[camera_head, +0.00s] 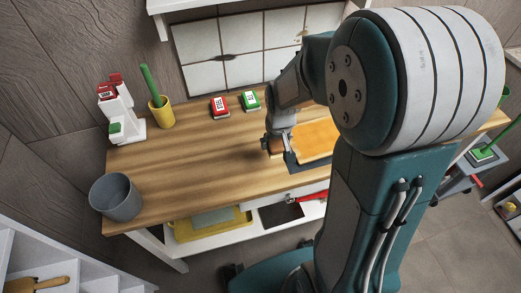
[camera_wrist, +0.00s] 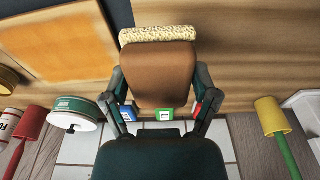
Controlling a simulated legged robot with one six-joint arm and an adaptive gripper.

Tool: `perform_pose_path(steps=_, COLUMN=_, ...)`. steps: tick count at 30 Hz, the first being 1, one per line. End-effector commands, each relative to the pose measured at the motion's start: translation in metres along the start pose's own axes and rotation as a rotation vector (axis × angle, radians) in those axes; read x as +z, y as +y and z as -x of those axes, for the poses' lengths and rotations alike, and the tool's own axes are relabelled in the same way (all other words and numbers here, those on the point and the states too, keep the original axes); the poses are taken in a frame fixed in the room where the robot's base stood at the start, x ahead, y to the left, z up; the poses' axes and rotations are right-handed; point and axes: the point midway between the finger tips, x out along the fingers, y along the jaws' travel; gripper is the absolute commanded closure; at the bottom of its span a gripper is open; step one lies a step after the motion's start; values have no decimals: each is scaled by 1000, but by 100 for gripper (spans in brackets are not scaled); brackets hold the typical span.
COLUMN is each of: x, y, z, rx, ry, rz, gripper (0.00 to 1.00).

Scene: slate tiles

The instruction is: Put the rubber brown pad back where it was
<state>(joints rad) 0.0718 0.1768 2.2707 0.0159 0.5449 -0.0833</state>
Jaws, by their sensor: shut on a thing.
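The brown pad (camera_wrist: 158,75) is between the fingers of my gripper (camera_wrist: 160,108) in the wrist view. A pale, rough-textured strip (camera_wrist: 158,34) runs along its far edge. In the head view my gripper (camera_head: 277,138) is low over the wooden table (camera_head: 190,165), just left of an orange board (camera_head: 318,138). Only a small part of the pad shows there, and I cannot tell whether it touches the table. The orange board lies on a dark mat (camera_head: 293,163), which also shows in the wrist view (camera_wrist: 118,14).
A red box (camera_head: 219,107) and a green box (camera_head: 250,101) stand at the back. A yellow cup (camera_head: 160,112), a white rack (camera_head: 120,115) and a grey bucket (camera_head: 116,195) are on the left. The table's middle left is clear. My arm hides much of the right side.

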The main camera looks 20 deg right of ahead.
Motion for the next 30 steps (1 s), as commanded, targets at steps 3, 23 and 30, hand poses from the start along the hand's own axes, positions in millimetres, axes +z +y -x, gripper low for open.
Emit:
perform_pose_path(steps=3, x=-13, y=-11, z=-20, rx=1, ry=-4, rz=5, gripper=67)
perform_pose_path(steps=23, x=-35, y=-28, z=-98, rx=-1, ry=-3, rz=1, gripper=67)
perform_pose_path(steps=30, x=-35, y=-27, z=-100, rx=-2, ry=1, rz=1, gripper=67)
